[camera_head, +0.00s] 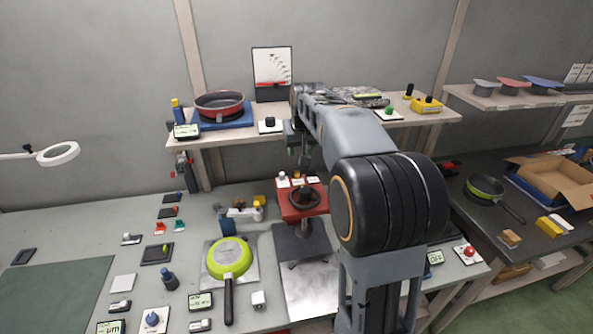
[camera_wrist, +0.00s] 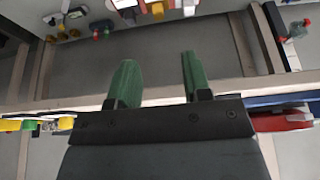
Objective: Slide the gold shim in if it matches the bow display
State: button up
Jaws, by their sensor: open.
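My gripper (camera_head: 304,158) is mostly behind my arm in the head view, near the shelf's front edge. In the wrist view its two green fingers (camera_wrist: 159,78) stand apart with nothing between them. Small readout displays stand on the shelf (camera_head: 186,131), beside the green pan (camera_head: 200,301) and at the front left (camera_head: 111,327). Their readings are too small to tell, and I cannot tell which is the bow display. The lime-green pan (camera_head: 230,256) lies bottom up on a plate.
A red stand with a black handwheel (camera_head: 305,198) stands mid-bench, below my gripper. The shelf (camera_head: 232,139) holds a red pan (camera_head: 219,104) on a blue base. A lamp ring (camera_head: 58,154) hangs at left. A cardboard box (camera_head: 553,181) sits on the right bench. A green mat (camera_head: 65,300) is clear.

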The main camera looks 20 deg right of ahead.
aim_at(297, 171)
jog(key=p+x, duration=0.1)
jog(key=x, duration=0.8)
jog(key=p+x, duration=0.1)
jog(key=x, duration=0.4)
jog(key=shift+w+d+r+p, duration=0.2)
jog(key=shift+w+d+p, duration=0.05)
jog(key=shift+w+p, duration=0.1)
jog(key=shift+c, duration=0.4)
grip_shut()
